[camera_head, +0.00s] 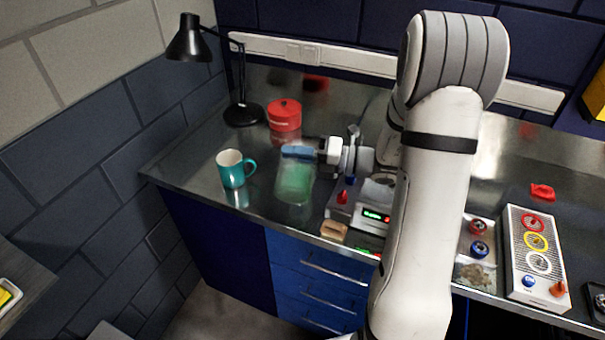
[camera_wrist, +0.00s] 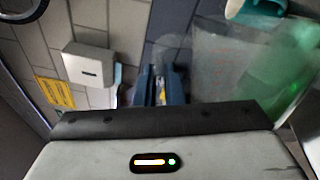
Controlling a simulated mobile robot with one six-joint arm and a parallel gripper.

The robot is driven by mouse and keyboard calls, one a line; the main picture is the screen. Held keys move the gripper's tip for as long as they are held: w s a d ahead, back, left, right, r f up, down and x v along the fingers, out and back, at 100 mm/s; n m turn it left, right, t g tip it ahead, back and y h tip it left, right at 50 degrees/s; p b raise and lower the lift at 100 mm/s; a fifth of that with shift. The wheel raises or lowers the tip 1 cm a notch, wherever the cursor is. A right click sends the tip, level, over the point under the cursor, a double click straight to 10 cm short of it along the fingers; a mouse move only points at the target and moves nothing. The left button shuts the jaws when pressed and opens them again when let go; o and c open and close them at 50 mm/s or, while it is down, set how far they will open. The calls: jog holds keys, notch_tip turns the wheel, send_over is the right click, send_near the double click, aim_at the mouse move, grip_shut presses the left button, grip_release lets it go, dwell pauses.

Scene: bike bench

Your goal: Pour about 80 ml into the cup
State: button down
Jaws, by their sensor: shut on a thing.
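The teal cup (camera_head: 232,172) with a pale inside stands upright on the metal bench, handle toward the right. It also shows at the top right edge of the wrist view (camera_wrist: 250,9). A clear jug (camera_head: 296,193) with green liquid is just right of the cup, apart from it. My gripper (camera_head: 298,152) has blue fingers and is shut on the jug near its top. In the wrist view the fingers (camera_wrist: 160,86) are close together and the jug (camera_wrist: 215,70) is to their right. The exact grip and any slight tilt are unclear. The cup's contents are hidden.
A red tin (camera_head: 285,116) and a black lamp (camera_head: 243,113) stand behind the jug. A device with a green display (camera_head: 374,215) and a small tan block (camera_head: 333,231) are to its right. A button panel (camera_head: 537,255) is farther right. The bench's front edge is close to the cup.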

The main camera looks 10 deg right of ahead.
jog(key=shift+s, duration=0.2)
jog(key=shift+s+p, duration=0.3)
jog(key=shift+s, duration=0.05)
dwell(0.4)
jog(key=shift+w+m+p, duration=0.15)
jog(key=shift+m+p, duration=0.25)
jog(key=shift+p, duration=0.1)
dwell(0.4)
jog(key=shift+a, duration=0.25)
dwell(0.6)
jog(key=shift+w+d+r+m+p, duration=0.15)
jog(key=shift+w+m+p, duration=0.4)
jog(key=shift+p, duration=0.7)
dwell(1.2)
